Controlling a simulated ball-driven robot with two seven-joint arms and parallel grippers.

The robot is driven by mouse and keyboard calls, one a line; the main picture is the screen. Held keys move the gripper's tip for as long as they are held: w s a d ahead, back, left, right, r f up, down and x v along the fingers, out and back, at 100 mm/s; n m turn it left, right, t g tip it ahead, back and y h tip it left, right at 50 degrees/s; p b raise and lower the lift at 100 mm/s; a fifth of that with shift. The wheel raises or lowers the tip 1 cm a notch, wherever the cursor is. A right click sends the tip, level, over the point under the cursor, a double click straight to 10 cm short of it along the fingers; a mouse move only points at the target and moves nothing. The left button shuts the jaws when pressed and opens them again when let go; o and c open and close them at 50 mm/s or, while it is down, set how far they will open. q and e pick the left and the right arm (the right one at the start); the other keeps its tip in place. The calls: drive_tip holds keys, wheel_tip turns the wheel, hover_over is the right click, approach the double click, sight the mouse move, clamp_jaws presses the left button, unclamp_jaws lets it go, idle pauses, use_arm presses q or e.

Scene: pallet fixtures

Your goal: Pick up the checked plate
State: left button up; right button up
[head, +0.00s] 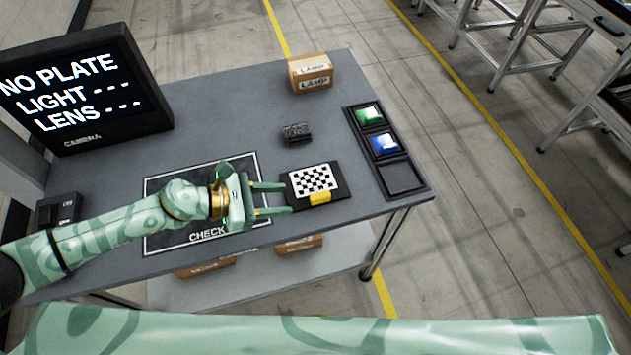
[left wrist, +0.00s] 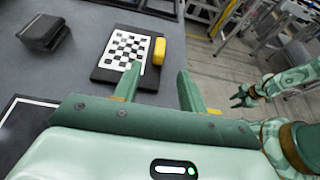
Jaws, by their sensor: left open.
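The checked plate (head: 315,179) is a black-and-white checkered panel on a dark base with a yellow block (head: 320,198) at one edge. It lies on the grey table, and it also shows in the left wrist view (left wrist: 126,50). My left gripper (head: 288,198) is open and empty, with its fingers pointing at the plate from the left. My right gripper (left wrist: 241,97) shows small at the right of the left wrist view, apparently open and empty, away from the plate.
A small dark block (head: 296,133) sits behind the plate. A tray (head: 407,178) at right holds green (head: 369,115) and blue (head: 384,143) pieces, with one empty slot. A cardboard box (head: 311,72) and a screen reading "NO PLATE" (head: 85,88) stand farther back. A framed CHECK area (head: 165,240) lies under my left arm.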

sight(313, 197)
use_arm(q)
drive_tip(key=x, duration=0.8)
drive_tip(key=shift+w+d, duration=0.1)
drive_tip(key=shift+d, duration=0.05)
use_arm(e)
drive_tip(key=shift+w+a+r, duration=0.1)
drive_tip(key=shift+w+r, duration=0.15)
drive_tip(key=shift+w, duration=0.7)
use_arm(q)
clamp_jaws()
